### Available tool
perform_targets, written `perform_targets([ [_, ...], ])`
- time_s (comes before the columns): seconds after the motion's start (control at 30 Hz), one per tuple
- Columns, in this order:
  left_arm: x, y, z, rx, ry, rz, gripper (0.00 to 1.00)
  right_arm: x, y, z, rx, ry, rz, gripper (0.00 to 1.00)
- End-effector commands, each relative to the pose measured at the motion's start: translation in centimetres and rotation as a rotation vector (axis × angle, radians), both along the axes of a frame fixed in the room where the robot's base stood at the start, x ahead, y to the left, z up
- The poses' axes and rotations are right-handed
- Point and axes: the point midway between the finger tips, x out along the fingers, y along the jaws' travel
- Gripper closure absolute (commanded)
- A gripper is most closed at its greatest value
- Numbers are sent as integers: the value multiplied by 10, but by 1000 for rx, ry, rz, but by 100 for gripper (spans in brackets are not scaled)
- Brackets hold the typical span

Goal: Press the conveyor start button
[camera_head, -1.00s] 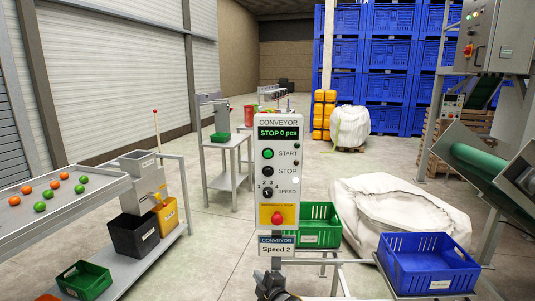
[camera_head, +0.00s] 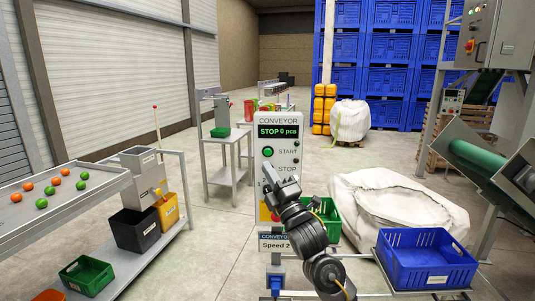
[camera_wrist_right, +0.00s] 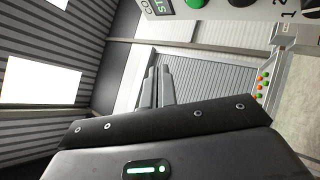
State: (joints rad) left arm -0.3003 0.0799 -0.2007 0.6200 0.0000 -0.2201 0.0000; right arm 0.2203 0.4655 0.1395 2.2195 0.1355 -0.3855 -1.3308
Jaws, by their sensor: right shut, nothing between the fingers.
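The conveyor control panel (camera_head: 290,135) stands upright in the middle of the head view, its display (camera_head: 278,131) reading "STOP 0 pcs". The green start button (camera_head: 268,152) is visible on its left side, beside the START label. My right gripper (camera_head: 267,169) is shut and empty, pointing up just below the start button in the picture. It covers the stop button and the speed knob. Whether it touches the panel I cannot tell. In the right wrist view, the grey fingers (camera_wrist_right: 157,88) are together and the start button (camera_wrist_right: 194,3) shows at the top edge. My left gripper is not in view.
A sorting table (camera_head: 60,195) with orange and green balls stands at left, with black (camera_head: 136,232) and yellow bins below. A green crate (camera_head: 326,222) is behind the panel. A blue crate (camera_head: 425,262) and white bulk bag (camera_head: 395,205) are at right.

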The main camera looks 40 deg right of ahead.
Motion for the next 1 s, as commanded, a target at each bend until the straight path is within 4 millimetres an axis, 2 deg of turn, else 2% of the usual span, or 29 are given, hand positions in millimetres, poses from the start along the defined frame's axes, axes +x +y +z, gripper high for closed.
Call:
perform_targets([
  [0.37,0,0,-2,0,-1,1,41,8,-6,-2,1,2,0,100],
  [0.8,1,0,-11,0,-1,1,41,49,-45,-2,1,2,-2,100],
  [1.0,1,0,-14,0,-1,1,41,62,-56,-2,1,3,0,100],
])
